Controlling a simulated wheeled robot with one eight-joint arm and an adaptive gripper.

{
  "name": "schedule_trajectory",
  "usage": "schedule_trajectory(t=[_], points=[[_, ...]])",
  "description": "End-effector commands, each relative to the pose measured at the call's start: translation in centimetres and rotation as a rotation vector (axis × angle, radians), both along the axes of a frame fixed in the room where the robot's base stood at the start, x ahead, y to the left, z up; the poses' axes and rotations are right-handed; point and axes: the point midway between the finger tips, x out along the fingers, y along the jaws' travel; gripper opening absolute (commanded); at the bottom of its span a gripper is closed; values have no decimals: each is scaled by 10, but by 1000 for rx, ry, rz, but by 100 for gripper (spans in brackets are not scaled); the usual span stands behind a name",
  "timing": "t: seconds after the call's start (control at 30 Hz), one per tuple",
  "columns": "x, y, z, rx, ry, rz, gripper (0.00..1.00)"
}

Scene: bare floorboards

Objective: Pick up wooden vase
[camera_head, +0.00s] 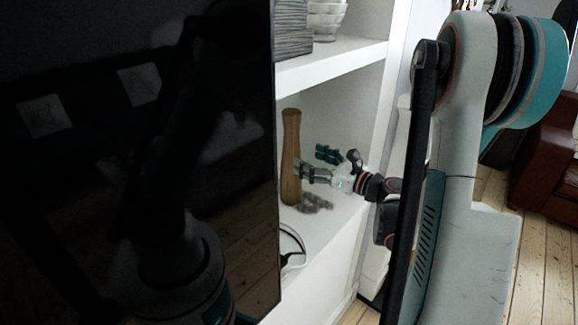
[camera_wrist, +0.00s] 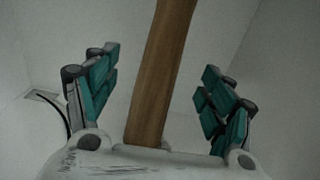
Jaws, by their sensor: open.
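The wooden vase (camera_head: 291,157) is tall, slim and brown. It stands upright on the lower white shelf in the head view, just right of a dark screen's edge. My gripper (camera_head: 312,164) reaches in from the right at the vase's mid-height. In the wrist view the vase (camera_wrist: 161,75) rises between the two teal-padded fingers of my gripper (camera_wrist: 160,95). The fingers are spread wide, with a gap on each side of the vase. The vase's lower end is hidden behind the gripper's palm edge in the wrist view.
A large dark glossy screen (camera_head: 140,200) fills the left of the head view, close to the vase. The upper shelf board (camera_head: 330,62) lies above, holding stacked bowls (camera_head: 326,18) and a grey box (camera_head: 293,30).

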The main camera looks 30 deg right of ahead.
Motion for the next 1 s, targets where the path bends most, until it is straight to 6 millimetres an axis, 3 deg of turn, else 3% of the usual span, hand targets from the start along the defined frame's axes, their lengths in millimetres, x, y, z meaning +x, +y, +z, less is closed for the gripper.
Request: schedule_trajectory(t=[0.1, 0.47, 0.7, 0.97, 1.0], points=[[17, 7, -1, -1, 0, 3, 75], [40, 13, -3, -2, 0, 3, 75], [73, 23, -5, -2, 0, 3, 75], [78, 24, -3, -2, 0, 0, 75], [78, 24, -3, -2, 0, 0, 71]])
